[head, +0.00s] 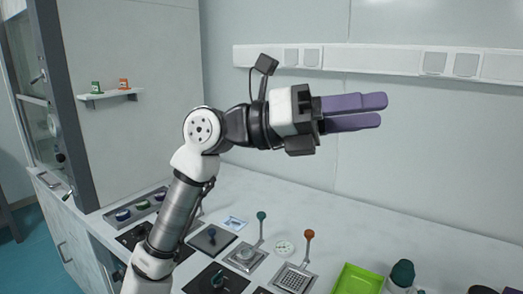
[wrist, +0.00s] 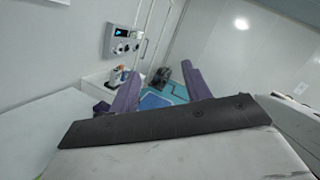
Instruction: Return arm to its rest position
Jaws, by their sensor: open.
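My arm is raised above the workbench in the head view, with the forearm level and pointing right. My gripper (head: 384,111) has two purple fingers, held high in front of the wall and well clear of everything on the bench. In the wrist view the two purple fingers of my gripper (wrist: 160,90) stand apart with nothing between them. The gripper is open and empty.
The white bench (head: 360,222) below holds a green tray (head: 358,280), a green-knobbed lever (head: 261,228), an orange-knobbed lever (head: 305,248) and dark plates. A small shelf (head: 110,96) is on the left wall. A socket rail (head: 390,60) runs behind the gripper. The air around the arm is free.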

